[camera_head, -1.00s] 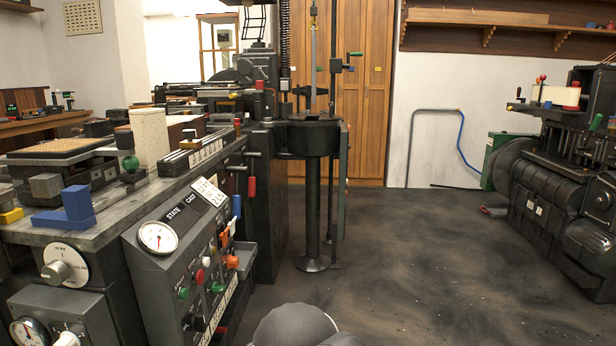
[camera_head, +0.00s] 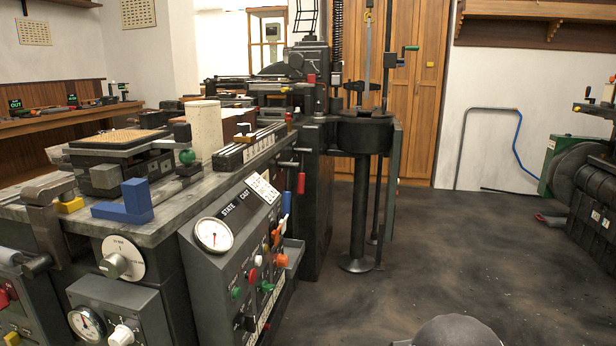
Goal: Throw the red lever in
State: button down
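A red-handled lever (camera_head: 301,183) hangs from a dark horizontal arm at the right end of the casting machine (camera_head: 150,228), its grip pointing down. A blue handle (camera_head: 286,202) hangs just below and left of it. Another upright red grip (camera_head: 311,78) shows higher up on the machine. I cannot tell from the picture alone which red part is the task's lever. My gripper is not in view; only a grey rounded part of my own body shows at the bottom edge.
The sloped control panel (camera_head: 236,262) with a dial and coloured buttons juts out at the machine's front. A round dark pot on a post (camera_head: 366,135) stands behind right. Dark floor (camera_head: 440,250) is open in the middle; another machine (camera_head: 585,190) stands at right.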

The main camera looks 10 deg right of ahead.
aim_at(308, 151)
jog(key=z, duration=0.5)
jog(key=i, duration=2.25)
jog(key=u, duration=0.5)
